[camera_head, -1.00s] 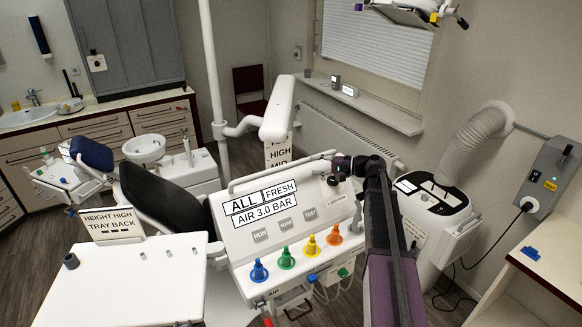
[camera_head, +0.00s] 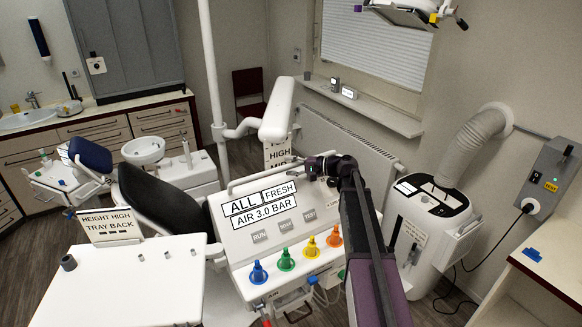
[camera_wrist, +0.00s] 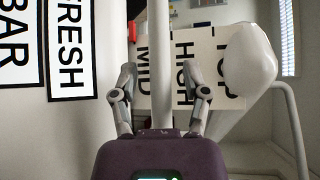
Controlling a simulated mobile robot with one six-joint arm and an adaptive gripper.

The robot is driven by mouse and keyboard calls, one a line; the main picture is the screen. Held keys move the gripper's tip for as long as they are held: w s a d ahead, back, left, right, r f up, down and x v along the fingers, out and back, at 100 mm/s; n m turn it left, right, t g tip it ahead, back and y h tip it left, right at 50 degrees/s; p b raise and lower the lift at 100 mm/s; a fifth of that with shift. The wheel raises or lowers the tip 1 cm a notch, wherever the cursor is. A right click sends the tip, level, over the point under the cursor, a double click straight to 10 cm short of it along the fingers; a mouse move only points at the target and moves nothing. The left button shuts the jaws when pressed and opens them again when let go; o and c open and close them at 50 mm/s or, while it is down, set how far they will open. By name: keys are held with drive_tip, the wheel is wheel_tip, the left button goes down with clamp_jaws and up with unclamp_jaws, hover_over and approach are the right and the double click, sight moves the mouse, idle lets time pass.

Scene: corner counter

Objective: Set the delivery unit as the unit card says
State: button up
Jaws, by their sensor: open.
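The delivery unit (camera_head: 240,247) stands in the middle of the head view. Its sloped panel carries a card (camera_head: 258,204) reading "ALL", "FRESH" and "AIR 3.0 BAR". Below the card are several small grey labelled buttons, then blue, green, yellow and orange holders along the front edge. Another card (camera_head: 109,226) at the left reads "HEIGHT HIGH, TRAY BACK". My gripper (camera_head: 309,170) is open and empty near the panel's top right corner. In the wrist view its fingers (camera_wrist: 164,85) are apart, facing a scale sign (camera_wrist: 222,45) reading "TOP", "HIGH" and "MID".
A white tray table (camera_head: 125,280) is at the lower left, the dental chair (camera_head: 158,195) behind it. A white suction unit (camera_head: 425,220) stands to the right, with a grey wall box (camera_head: 553,180) beyond. A handle rail (camera_wrist: 292,120) runs close on the right in the wrist view.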

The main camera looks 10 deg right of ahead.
clamp_jaws()
drive_tip(key=shift+r, duration=0.15)
drive_tip(key=shift+r+p, duration=3.85)
drive_tip(key=shift+p, duration=0.15)
unclamp_jaws()
drive_tip(key=shift+s+f, duration=0.1)
